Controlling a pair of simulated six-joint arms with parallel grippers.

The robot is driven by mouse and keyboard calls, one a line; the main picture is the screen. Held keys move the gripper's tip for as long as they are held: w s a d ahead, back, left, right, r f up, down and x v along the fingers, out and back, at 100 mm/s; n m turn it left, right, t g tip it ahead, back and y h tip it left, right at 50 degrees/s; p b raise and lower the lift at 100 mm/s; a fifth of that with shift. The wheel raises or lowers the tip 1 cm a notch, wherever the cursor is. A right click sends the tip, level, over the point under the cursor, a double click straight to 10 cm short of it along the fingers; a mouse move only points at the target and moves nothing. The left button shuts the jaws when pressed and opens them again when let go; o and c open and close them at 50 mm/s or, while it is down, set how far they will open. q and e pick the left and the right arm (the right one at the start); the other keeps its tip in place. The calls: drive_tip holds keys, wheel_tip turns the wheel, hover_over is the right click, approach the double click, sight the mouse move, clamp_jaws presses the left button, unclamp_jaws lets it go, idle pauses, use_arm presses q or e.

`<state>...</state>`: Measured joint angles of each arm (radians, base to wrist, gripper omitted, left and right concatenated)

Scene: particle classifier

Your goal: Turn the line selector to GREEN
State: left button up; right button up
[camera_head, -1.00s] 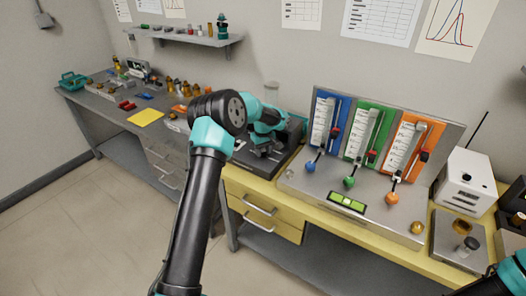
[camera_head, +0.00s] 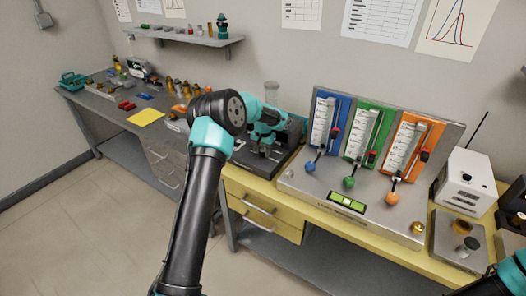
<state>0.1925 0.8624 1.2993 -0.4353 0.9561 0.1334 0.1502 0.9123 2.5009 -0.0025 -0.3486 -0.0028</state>
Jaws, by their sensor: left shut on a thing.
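My left gripper (camera_head: 262,150) reaches down onto the black machine (camera_head: 276,160) at the left end of the yellow bench. It is shut on a small part there, which I take to be the line selector. The gripper and wrist cover that part, so its pointer and setting cannot be read. The green panel (camera_head: 376,118) stands between the blue panel (camera_head: 345,108) and the orange panel (camera_head: 432,132) on the metal stand. My right gripper is out of view; only a bit of my right arm shows at the bottom right corner.
Blue (camera_head: 310,167), green (camera_head: 349,182) and orange (camera_head: 392,198) knobs sit before the panels. A level (camera_head: 347,202) lies on the stand's front. A clear cylinder (camera_head: 272,93) rises behind my left gripper. A white box (camera_head: 466,183) stands at the right.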

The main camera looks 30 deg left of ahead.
sight(263, 150)
use_arm(q)
drive_tip(key=m, duration=0.4)
drive_tip(key=shift+m, duration=0.3)
drive_tip(key=m, duration=0.4)
idle(0.3)
drive_tip(key=o, duration=0.9)
drive_tip(key=shift+r, duration=0.15)
wheel_tip(263, 150, up, 17)
drive_tip(key=shift+r, duration=0.1)
idle(0.5)
